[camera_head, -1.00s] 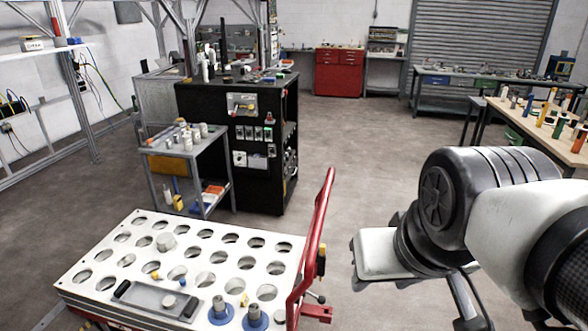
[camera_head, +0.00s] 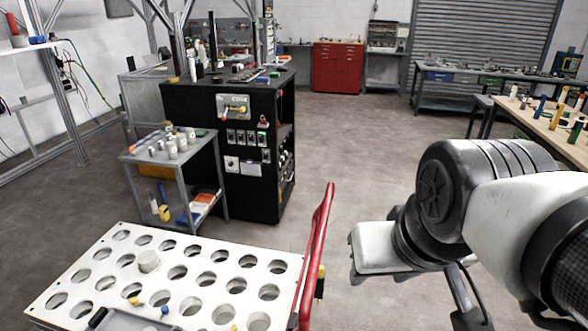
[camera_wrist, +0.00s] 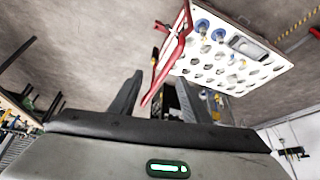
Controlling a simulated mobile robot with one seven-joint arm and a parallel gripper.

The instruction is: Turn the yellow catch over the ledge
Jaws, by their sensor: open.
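A small yellow catch (camera_head: 232,108) sits on a light panel (camera_head: 234,100) on the front of the black cabinet (camera_head: 235,180) in the head view. It is too small to tell its exact angle or to make out a ledge there. My gripper (camera_wrist: 158,95) shows in the wrist view with its two dark fingers apart and nothing seen between them. It is well away from the cabinet. In the head view, my arm fills the right side and the fingers are not seen.
A white cart top with holes (camera_head: 200,262) and a red handle (camera_head: 316,250) stands in front, also in the wrist view (camera_wrist: 222,62). A small grey side table (camera_head: 172,152) with cans stands left of the cabinet. Floor right of the cabinet is clear.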

